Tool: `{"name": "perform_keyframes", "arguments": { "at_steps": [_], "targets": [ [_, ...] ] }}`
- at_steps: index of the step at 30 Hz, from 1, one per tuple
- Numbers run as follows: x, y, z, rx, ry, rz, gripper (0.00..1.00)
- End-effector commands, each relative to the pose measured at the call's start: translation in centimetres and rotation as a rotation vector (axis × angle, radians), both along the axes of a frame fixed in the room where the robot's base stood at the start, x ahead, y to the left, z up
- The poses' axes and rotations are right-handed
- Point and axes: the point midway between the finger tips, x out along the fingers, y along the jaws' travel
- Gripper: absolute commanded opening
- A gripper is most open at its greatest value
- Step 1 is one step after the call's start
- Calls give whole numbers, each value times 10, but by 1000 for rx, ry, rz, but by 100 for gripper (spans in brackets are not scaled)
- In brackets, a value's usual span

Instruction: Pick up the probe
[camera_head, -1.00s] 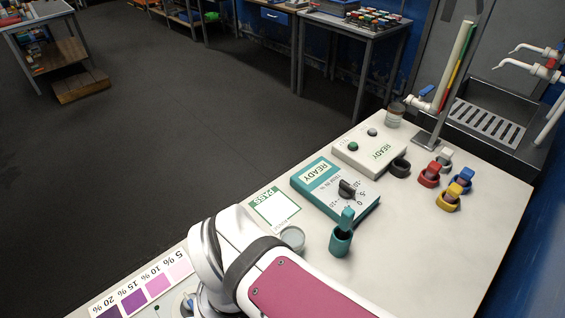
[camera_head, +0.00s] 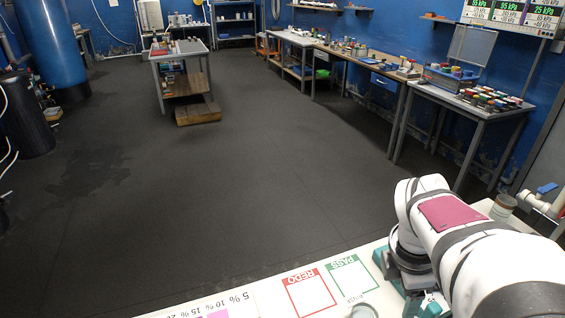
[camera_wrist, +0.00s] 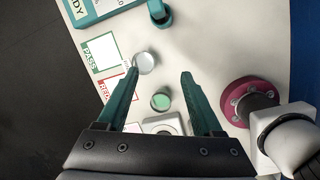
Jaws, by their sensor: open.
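In the wrist view, my gripper (camera_wrist: 160,73) has its two teal fingers spread apart and empty, above the white bench. The teal meter (camera_wrist: 100,10) lies left of the holder.
A clear round dish (camera_wrist: 146,63) and a small cup with green contents (camera_wrist: 161,100) stand near the fingers. PASS (camera_head: 350,276) and REDO (camera_head: 310,293) cards lie along the bench edge. A grey jar (camera_head: 503,207) stands at the far end. Dark floor lies beyond the bench.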

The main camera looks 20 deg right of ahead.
Motion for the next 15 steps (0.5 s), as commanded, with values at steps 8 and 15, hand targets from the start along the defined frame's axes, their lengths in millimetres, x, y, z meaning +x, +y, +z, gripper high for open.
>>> {"name": "perform_keyframes", "arguments": {
  "at_steps": [8,15],
  "targets": [
    [-18,-72,-8,-85,149,390,68],
    [-18,-89,-73,-80,149,391,68]
  ]
}}
